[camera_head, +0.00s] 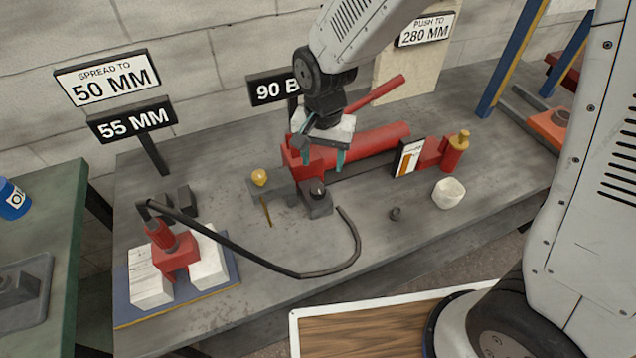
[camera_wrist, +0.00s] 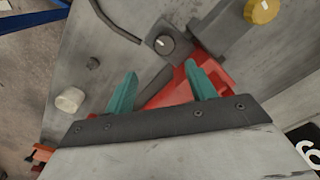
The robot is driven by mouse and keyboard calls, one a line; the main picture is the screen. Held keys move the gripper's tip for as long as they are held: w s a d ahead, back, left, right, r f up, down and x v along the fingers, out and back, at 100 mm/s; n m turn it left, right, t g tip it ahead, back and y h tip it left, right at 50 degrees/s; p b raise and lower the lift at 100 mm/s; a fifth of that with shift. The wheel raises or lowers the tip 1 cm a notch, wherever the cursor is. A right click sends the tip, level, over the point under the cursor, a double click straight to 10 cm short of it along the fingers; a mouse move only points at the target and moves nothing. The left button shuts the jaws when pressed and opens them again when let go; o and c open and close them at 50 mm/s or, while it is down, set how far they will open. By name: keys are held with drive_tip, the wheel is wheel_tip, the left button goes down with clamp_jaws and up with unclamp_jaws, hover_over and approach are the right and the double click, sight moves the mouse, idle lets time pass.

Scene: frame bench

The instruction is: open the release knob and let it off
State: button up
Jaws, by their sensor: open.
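The likely release knob (camera_head: 318,189) is a small dark round knob with a pale mark, set on a grey block in front of the red pump. It also shows in the wrist view (camera_wrist: 165,43), just beyond my fingertips. The red pump body (camera_head: 370,144) lies along the bench with a raised red handle (camera_head: 375,94). My gripper (camera_head: 321,160) is above the pump's left end, with its two teal fingers apart. In the wrist view my gripper (camera_wrist: 160,78) is open, with nothing between its fingers, and is apart from the knob.
A black hose (camera_head: 240,252) runs across the bench to a red spreader (camera_head: 176,249) between white blocks. A white cup (camera_head: 448,193) and a small dark piece (camera_head: 395,214) sit right. The bench front is mostly clear.

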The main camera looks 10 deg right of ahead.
sight(318, 188)
drive_tip(key=shift+a+f, duration=0.25)
drive_tip(key=shift+f, duration=0.25)
drive_tip(key=shift+a+f, duration=0.25)
drive_tip(key=shift+f, duration=0.25)
wheel_tip(318, 188, down, 7)
drive_tip(key=shift+f, duration=0.1)
drive_tip(key=c, duration=1)
